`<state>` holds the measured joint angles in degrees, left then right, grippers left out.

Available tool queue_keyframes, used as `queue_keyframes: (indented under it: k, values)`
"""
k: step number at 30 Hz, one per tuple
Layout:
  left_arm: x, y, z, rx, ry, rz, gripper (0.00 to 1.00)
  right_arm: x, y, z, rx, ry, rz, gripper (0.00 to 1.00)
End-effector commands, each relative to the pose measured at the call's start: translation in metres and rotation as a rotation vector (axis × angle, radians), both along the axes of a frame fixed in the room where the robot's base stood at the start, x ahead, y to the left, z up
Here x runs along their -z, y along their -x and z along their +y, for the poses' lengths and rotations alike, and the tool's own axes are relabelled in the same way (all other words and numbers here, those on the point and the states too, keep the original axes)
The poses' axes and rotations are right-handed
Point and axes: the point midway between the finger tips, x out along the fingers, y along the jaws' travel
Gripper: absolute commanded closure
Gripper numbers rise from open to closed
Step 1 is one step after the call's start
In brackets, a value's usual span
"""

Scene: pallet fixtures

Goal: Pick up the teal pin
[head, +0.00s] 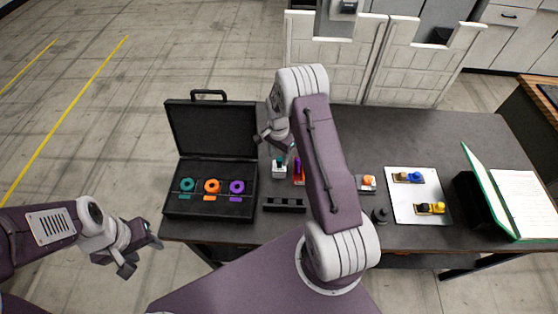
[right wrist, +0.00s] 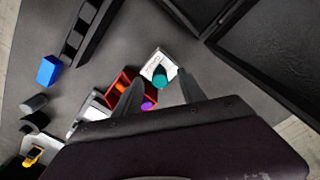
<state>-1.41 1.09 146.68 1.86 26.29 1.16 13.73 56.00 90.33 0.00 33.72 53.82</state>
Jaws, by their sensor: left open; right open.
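The teal pin (right wrist: 159,77) stands in a white block (right wrist: 152,65) on the dark table. It also shows in the head view (head: 281,159), just below my right gripper. My right gripper (right wrist: 157,88) is open and empty above the pin, its two fingertips on either side of it in the right wrist view; I cannot tell how much height is between them. A purple pin (right wrist: 148,103) in a red block (right wrist: 122,78) is close beside it, partly behind a finger. My left gripper (head: 130,257) is open and empty, off the table's front left edge.
An open black case (head: 215,148) with teal, orange and purple rings stands at the left. A black slotted rack (head: 284,205) lies in front of the blocks. A white board (head: 405,213) with coloured parts and a green binder (head: 480,190) lie at the right.

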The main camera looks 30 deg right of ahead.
Motion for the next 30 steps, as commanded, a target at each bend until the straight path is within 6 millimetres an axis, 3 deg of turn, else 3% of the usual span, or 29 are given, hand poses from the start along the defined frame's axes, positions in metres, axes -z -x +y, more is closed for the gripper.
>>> queue_keyframes:
  k: [1,6,12,17,18,30]
  values:
    - [-0.011,0.0,0.0,0.0,0.0,0.0,0.53,0.004,0.002,0.0,0.0,-0.001,0.005,0.52]
    - [-0.013,0.0,0.0,0.0,0.0,0.0,0.53,0.024,0.0,0.0,0.0,0.0,-0.001,0.52]
    - [-0.012,0.0,0.0,0.0,0.0,0.0,0.53,0.026,0.0,0.0,0.0,0.001,-0.001,0.52]
    - [-0.012,0.0,0.0,0.0,0.0,0.0,0.53,0.025,0.0,0.0,0.0,0.001,-0.001,0.96]
    - [-0.012,0.0,0.0,0.0,0.0,0.0,0.53,0.025,0.0,0.0,0.0,0.001,-0.001,1.0]
    - [-0.007,0.0,0.0,0.0,0.0,0.0,0.53,0.019,-0.001,-0.001,0.0,0.001,-0.004,1.0]
